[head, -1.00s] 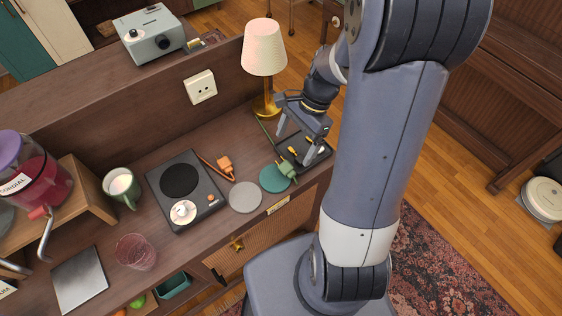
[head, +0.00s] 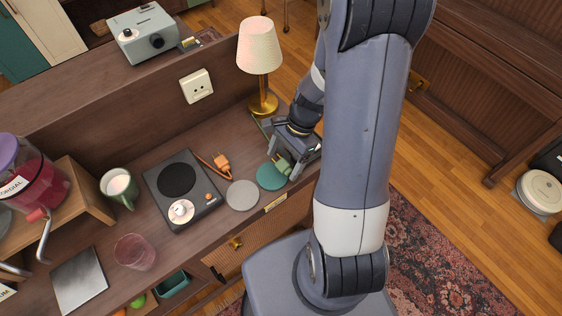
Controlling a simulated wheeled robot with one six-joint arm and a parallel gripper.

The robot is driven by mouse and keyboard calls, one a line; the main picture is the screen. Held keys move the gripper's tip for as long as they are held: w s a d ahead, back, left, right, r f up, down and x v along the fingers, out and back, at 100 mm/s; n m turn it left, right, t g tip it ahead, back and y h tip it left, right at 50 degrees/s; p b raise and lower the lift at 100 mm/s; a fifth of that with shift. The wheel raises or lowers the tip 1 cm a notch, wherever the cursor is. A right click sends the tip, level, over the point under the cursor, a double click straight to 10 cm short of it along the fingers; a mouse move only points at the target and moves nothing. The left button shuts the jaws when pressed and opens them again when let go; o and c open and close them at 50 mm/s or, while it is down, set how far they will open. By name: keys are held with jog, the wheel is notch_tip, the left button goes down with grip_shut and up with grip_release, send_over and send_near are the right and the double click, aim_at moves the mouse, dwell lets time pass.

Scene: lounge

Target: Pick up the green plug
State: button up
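The green plug (head: 282,165) lies at the right end of the wooden desk, beside the teal disc and the dark tray. It is partly covered by my gripper. My gripper (head: 288,167) is low over the desk in the head view, with its fingers down at the plug. Part of the plug shows between the fingers. I cannot tell whether they touch it or how far apart they are.
A teal disc (head: 271,177) and a grey disc (head: 242,195) lie left of the plug. An orange plug (head: 221,161) lies near the hotplate (head: 184,192). A lamp (head: 260,50) stands just behind my gripper. A socket (head: 197,87) is on the back panel.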

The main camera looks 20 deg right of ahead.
jog(key=c, duration=0.9)
